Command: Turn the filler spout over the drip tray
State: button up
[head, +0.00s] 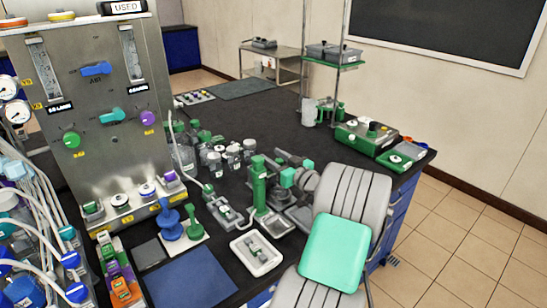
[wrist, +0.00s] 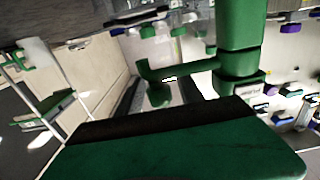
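The filler's green upright post (head: 259,182) stands near the middle of the dark bench in the head view. In the wrist view the green post (wrist: 240,45) is close, with a green side arm (wrist: 190,72) that looks like the spout, ending in a short vertical piece. A grey tray-like base (head: 275,224) sits at the post's foot; I cannot tell for sure that it is the drip tray. My gripper (head: 287,178) is just right of the post, partly hidden by my arm. Its fingers are not clear, and contact with the spout cannot be told.
A white tray (head: 257,266) with grey parts lies in front of the post. Several capped jars (head: 233,158) stand behind it to the left. The steel valve panel (head: 100,110) rises at left. A blue mat (head: 190,280) lies front left. Green instruments (head: 367,138) stand back right.

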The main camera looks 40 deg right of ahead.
grip_shut()
dwell(1.2)
